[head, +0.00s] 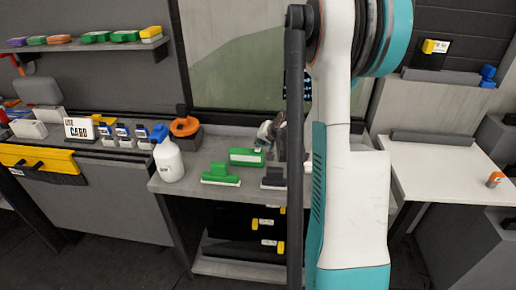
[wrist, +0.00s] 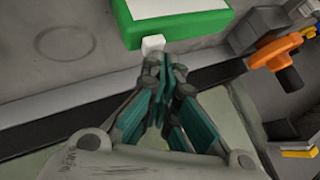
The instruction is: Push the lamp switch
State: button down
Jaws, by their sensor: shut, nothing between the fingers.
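My gripper (wrist: 165,68) is shut and empty in the wrist view, with its fingertips together. A green box with a white face (wrist: 180,12) lies just beyond the fingertips. A small white block (wrist: 153,43) sits at the box's edge, right at the fingertips; I cannot tell whether they touch it. No part is clearly marked as the lamp switch. In the head view the green box (head: 243,158) stands on the grey bench below the window, with my gripper (head: 263,140) low behind it, partly hidden by my arm.
A dark window bar runs behind the bench. A white table (head: 440,165) stands at the right, mostly clear.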

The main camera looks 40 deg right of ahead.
jog(key=shift+r+p, duration=2)
jog(key=shift+r, duration=1)
